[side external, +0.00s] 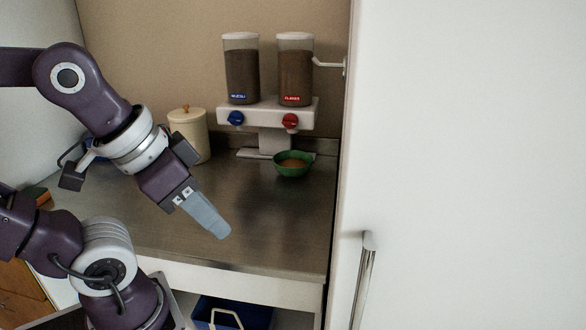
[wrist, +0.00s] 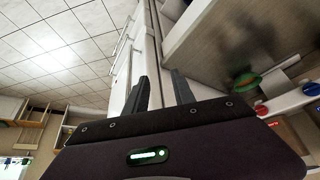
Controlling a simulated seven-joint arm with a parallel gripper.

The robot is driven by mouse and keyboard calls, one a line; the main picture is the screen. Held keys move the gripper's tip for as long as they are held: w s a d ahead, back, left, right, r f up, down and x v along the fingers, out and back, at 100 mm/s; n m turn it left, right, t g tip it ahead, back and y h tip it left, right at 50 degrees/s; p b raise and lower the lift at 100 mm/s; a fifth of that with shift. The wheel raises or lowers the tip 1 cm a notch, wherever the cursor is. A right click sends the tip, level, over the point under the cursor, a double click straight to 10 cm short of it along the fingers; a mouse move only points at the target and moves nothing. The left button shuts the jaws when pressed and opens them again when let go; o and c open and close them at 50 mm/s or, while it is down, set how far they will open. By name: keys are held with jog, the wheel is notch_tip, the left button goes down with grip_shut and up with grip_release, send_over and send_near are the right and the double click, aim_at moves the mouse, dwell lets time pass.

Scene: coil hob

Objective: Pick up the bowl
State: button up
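A green bowl (side external: 292,173) with brownish contents stands upright on the counter, below the dispenser and in front of its foot. It also shows at the right of the wrist view, as a green round shape (wrist: 246,80). My gripper (side external: 221,231) is over the front of the counter, to the left of the bowl and nearer the camera, apart from it. In the wrist view my gripper's two fingers (wrist: 159,77) stand apart with nothing between them. The bowl is not between the fingers.
A dispenser (side external: 268,115) with two filled containers and blue and red knobs stands behind the bowl. A cream canister (side external: 189,134) is at the back left. A large white door (side external: 470,150) with a metal handle borders the right. The counter (side external: 275,220) in front of the bowl is clear.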

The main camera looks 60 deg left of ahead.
jog(key=w+a+f+n+t+y, duration=0.1)
jog(key=w+a+n+t+y, duration=0.1)
jog(key=w+a, duration=0.95)
jog(key=w+a+f+n+t+y, duration=0.1)
jog(key=w+a+n+y, duration=0.15)
jog(key=w+a, duration=0.9)
jog(key=w+a+f+n+t, duration=0.1)
jog(key=w+a+f, duration=0.2)
jog(key=a+f, duration=0.2)
jog(key=w+a+f+n+t+y, duration=0.1)
jog(key=w+a+f+n, duration=0.1)
jog(key=a+f, duration=0.3)
jog(key=w+a+f+n+t+y, duration=0.1)
jog(key=w+a+f, duration=0.2)
jog(key=a+f, duration=0.2)
jog(key=shift+w+a+f+n, duration=0.1)
jog(key=shift+w+a+n, duration=0.1)
jog(key=shift+a, duration=0.5)
jog(key=shift+w+a+n, duration=0.1)
jog(key=shift+a+n, duration=0.05)
jog(key=shift+a, duration=0.5)
jog(key=x, duration=0.6)
jog(key=shift+w+f, duration=0.1)
jog(key=shift+w, duration=0.25)
jog(key=shift+c, duration=0.4)
grip_shut()
